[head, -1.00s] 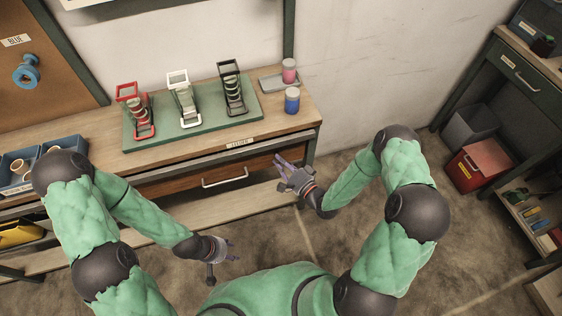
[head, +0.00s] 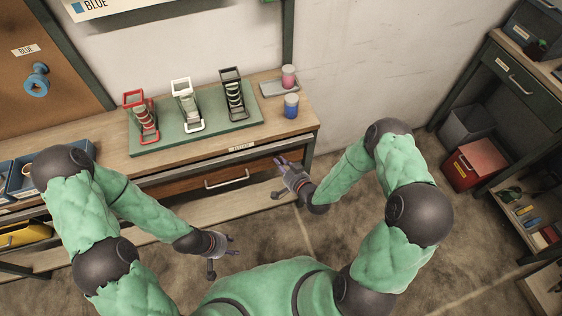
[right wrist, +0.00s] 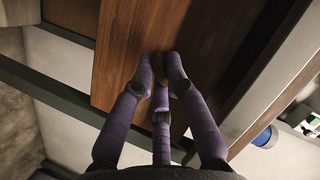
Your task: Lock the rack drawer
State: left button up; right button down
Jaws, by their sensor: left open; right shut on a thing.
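The wooden rack drawer (head: 165,199) with a pale bar handle (head: 227,179) is under the workbench top; it looks closed or nearly so. My right gripper (head: 279,162) is at the right end of its front. In the right wrist view the purple fingers (right wrist: 161,70) converge against the wooden drawer front (right wrist: 128,62). They are shut on a small dark piece at the drawer front, probably the lock's key or knob, mostly hidden between the fingertips. My left gripper (head: 228,257) is open and empty, apart from the drawer, over the floor.
On the workbench (head: 206,150), a green mat (head: 215,125) bears red, white and black racks. A blue jar (head: 291,106) and a pink jar (head: 288,77) stand at its right end. Floor is clear right of the bench, up to a red bin (head: 478,165).

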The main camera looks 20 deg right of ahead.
jog(key=shift+a+r+n+g+h+p, duration=0.15)
jog(key=shift+n+h+p, duration=0.15)
jog(key=shift+n+h, duration=0.8)
jog(key=shift+f+n+g+h+p, duration=0.2)
jog(key=shift+n+h, duration=0.4)
jog(key=shift+n, duration=0.9)
jog(key=c, duration=1.2)
grip_release()
jog(key=shift+c, duration=0.2)
jog(key=shift+r, duration=0.2)
jog(key=v, duration=1.2)
jog(key=shift+a+f, duration=0.15)
